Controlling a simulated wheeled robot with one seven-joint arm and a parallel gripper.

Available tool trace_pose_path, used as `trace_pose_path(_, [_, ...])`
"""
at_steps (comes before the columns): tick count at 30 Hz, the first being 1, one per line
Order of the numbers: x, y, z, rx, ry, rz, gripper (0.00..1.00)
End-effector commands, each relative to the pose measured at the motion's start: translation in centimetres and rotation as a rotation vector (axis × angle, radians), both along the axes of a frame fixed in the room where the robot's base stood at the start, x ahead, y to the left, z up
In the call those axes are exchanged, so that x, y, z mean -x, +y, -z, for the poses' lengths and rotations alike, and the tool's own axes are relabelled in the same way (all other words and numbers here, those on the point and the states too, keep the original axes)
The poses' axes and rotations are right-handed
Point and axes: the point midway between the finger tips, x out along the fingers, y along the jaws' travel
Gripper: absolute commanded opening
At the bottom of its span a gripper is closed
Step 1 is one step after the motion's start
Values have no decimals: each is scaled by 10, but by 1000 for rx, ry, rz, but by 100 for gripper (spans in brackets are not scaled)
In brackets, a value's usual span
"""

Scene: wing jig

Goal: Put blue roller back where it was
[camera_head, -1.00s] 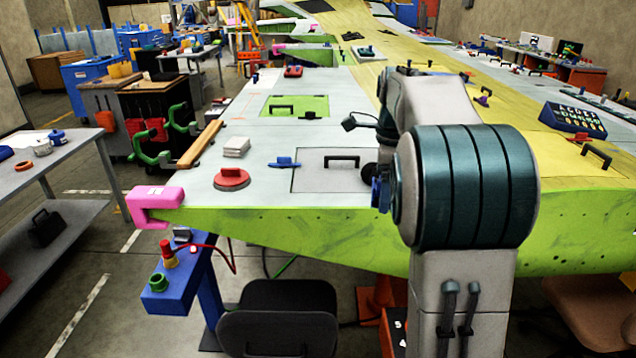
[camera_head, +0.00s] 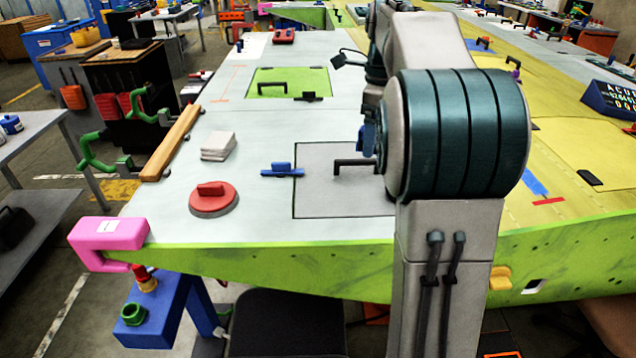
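A small blue piece with a raised grip (camera_head: 282,171) lies on the grey wing skin, at the left edge of the dark-outlined panel. I cannot tell whether it is the blue roller. Another blue piece (camera_head: 368,138) shows at the left side of my arm, above the wing. I cannot tell whether it is held or part of my arm. My large arm joint covers the area around my gripper, so its fingers cannot be made out.
On the wing are a red round tool (camera_head: 213,198), a white stack (camera_head: 219,146), a wooden bar (camera_head: 171,143) and a black panel handle (camera_head: 354,168). A pink clamp (camera_head: 108,237) grips the front left corner. A black chair (camera_head: 288,325) stands below the front edge.

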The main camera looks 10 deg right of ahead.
Motion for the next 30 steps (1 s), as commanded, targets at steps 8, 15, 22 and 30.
trace_pose_path(8, [12, 48, 30, -2, 1, -2, 69])
trace_pose_path(15, [22, 96, 59, -1, 1, -1, 69])
trace_pose_path(22, [26, 112, 72, -1, 1, 1, 69])
trace_pose_path(30, [26, 112, 107, 0, 1, 1, 69])
